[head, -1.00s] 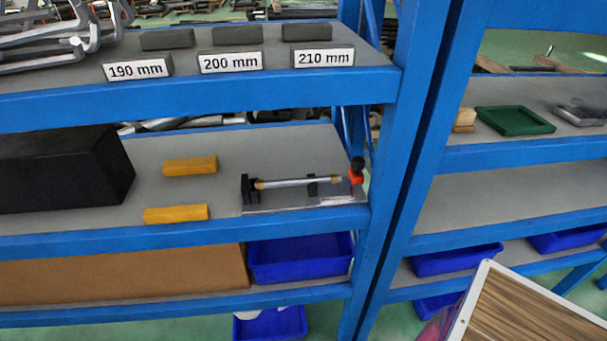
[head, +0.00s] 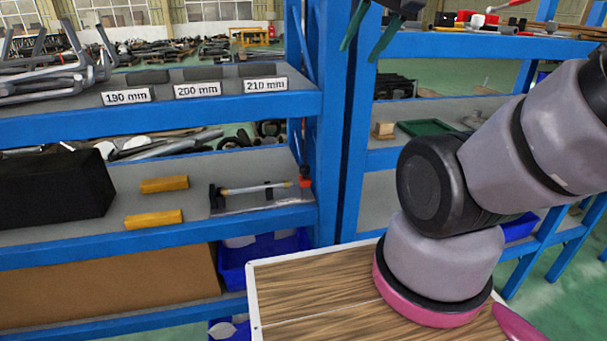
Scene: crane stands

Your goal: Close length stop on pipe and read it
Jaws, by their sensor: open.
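The pipe (head: 256,188) lies level in a measuring fixture on the blue rack's middle shelf. The fixture has a flat grey base (head: 262,206) and a black end block (head: 215,197) at the left. The length stop (head: 305,182), red with a dark knob, is at the fixture's right end. Whether it touches the pipe end is too small to tell. My gripper (head: 361,48) is at the top of the view, well above and right of the fixture. Its two dark green fingers are apart, pointing down, with nothing between them.
Labels 190 mm (head: 127,96), 200 mm (head: 198,89) and 210 mm (head: 266,85) stand on the upper shelf before dark blocks. Two yellow bars (head: 164,184) and a black box (head: 55,188) are left of the fixture. A blue upright (head: 333,120) stands right of it.

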